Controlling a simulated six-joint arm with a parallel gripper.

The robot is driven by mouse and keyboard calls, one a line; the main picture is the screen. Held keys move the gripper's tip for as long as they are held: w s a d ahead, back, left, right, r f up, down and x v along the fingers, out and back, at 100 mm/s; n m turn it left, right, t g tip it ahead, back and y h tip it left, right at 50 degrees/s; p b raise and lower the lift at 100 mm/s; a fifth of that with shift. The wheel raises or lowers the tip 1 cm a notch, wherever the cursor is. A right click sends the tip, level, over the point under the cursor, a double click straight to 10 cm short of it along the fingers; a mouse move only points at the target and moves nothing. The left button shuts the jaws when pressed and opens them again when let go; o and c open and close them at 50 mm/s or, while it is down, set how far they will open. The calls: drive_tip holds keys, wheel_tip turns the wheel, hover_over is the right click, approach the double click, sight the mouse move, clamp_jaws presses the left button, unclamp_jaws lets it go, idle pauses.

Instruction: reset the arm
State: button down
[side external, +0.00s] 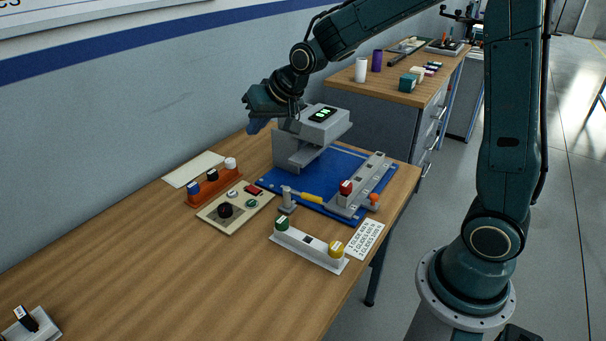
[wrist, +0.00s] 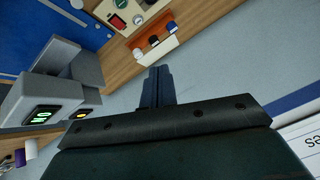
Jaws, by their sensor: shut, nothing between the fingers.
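My gripper (side external: 254,126) is raised above the back of the table, near the wall, at the left of the grey test machine (side external: 318,126). In the wrist view its fingers (wrist: 157,74) are together, with nothing between them. The gripper is apart from the machine and everything on the table. The grey machine with its lit green display stands on a blue base plate (side external: 265,183); in the wrist view it is at the left (wrist: 38,92).
An orange rack (side external: 214,190) with several knobs, a beige control panel (side external: 235,213) and a white tray (side external: 308,250) with green and yellow pieces stand on the wooden table. A printed card (side external: 365,240) lies at right. The table's front left is mostly clear.

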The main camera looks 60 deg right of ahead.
drive_tip(key=s+r+n+g, duration=0.1)
drive_tip(key=s+r+n, duration=0.1)
drive_tip(key=s, duration=1.3)
drive_tip(key=s+a+r+n+g, duration=0.1)
drive_tip(key=s+r+n, duration=0.1)
drive_tip(key=s, duration=1.3)
drive_tip(key=shift+r+h, duration=0.3)
drive_tip(key=shift+r, duration=0.6)
drive_tip(key=shift+a, duration=0.1)
